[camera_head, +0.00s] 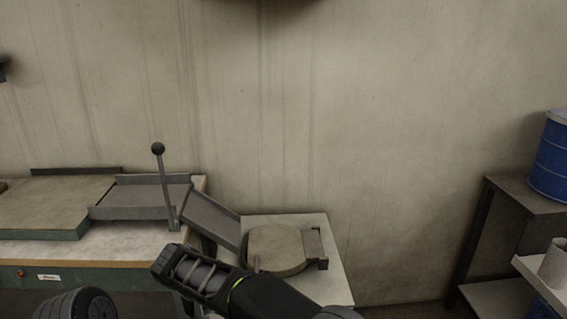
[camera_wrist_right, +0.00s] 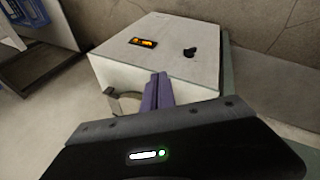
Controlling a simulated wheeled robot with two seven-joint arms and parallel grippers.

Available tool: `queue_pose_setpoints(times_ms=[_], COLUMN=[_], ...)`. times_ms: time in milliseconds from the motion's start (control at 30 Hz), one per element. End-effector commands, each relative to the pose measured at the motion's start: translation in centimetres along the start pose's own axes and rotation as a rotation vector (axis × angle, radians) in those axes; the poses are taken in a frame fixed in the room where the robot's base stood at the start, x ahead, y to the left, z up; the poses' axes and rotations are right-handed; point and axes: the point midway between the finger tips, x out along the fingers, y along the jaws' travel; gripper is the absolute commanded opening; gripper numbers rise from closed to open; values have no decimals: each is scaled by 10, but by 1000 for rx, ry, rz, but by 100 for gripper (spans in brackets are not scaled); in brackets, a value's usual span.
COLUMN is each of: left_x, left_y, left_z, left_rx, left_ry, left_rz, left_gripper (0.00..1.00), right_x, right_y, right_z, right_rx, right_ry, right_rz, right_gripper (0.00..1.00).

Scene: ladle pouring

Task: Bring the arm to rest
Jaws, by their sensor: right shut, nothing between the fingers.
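My right gripper (camera_wrist_right: 160,78) shows in the right wrist view as two purple-grey fingers held together, with nothing between them. It points toward a white box (camera_wrist_right: 190,50); I cannot tell whether they touch. In the head view a dark arm link of mine with a green ring comes in from the bottom, right of centre, and reaches up and left in front of the benches. The fingers cannot be made out there. My left gripper is not in view. No ladle can be made out.
A bench (camera_head: 130,245) with a lever (camera_head: 165,185) and a sloping chute (camera_head: 208,217) stands at left. A round slab (camera_head: 277,248) lies on a pale stand (camera_head: 325,285). A blue drum (camera_head: 552,160) stands on a shelf (camera_head: 520,196) at right. Wall between is bare.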

Motion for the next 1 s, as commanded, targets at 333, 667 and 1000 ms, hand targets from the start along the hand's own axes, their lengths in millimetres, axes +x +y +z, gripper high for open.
queue_pose_setpoints(times_ms=[333, 667, 1000], left_x=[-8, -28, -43], left_y=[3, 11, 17], left_z=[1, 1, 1], left_rx=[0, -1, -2], left_ry=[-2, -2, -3], left_rz=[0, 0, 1], left_gripper=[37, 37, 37], right_x=[89, 198, 181], right_y=[-5, -28, -32], right_z=[49, 218, 374], right_rx=[-26, 176, 593], right_ry=[-103, -239, -237], right_rz=[-182, -595, -714], right_gripper=[0, 0, 0])
